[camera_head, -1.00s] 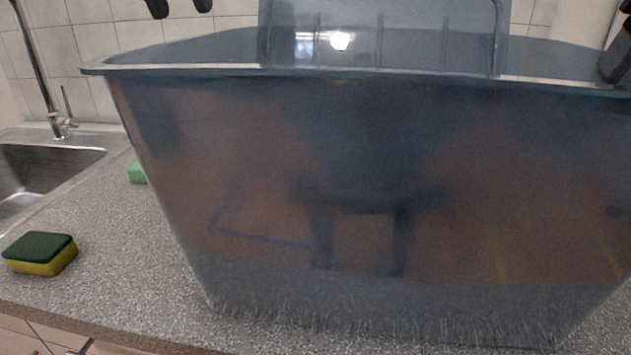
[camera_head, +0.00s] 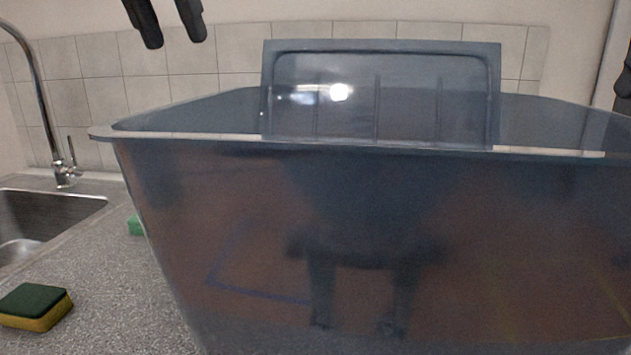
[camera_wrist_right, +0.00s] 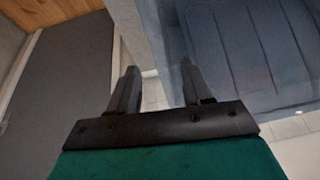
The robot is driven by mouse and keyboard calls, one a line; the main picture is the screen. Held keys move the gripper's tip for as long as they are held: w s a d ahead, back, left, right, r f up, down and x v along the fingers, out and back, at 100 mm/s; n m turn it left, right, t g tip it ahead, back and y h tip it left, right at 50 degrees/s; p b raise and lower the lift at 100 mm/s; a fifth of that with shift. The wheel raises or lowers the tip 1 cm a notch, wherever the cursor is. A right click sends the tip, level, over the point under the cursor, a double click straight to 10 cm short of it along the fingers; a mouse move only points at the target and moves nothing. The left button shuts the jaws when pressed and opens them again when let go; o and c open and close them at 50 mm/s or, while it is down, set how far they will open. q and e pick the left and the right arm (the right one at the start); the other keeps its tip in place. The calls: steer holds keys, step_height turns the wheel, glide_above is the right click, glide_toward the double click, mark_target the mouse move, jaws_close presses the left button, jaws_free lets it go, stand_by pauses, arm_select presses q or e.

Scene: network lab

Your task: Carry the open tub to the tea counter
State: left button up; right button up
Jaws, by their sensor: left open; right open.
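The open tub (camera_head: 200,220) is large, grey-blue and glossy. It fills most of the head view and stands on the speckled counter. A grey rectangular panel (camera_head: 430,100) rises upright above its rim. My left gripper (camera_head: 172,45) is open and empty at the top left, above the tub's left part in the picture. My right gripper (camera_wrist_right: 158,78) is open in the right wrist view, with no object clearly held between its fingers. The ribbed blue-grey surface at its upper right looks like part of the tub (camera_wrist_right: 245,45). The tub's inside is mostly hidden.
The speckled counter (camera_head: 100,260) has a green and yellow sponge (camera_head: 36,306) at front left. A green item (camera_head: 135,226) is partly hidden behind the tub. A sink (camera_head: 45,225) with a tall tap (camera_head: 62,160) is at the left. A tiled wall (camera_head: 100,75) stands behind.

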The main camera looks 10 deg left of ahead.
steer(key=shift+v, duration=2.5)
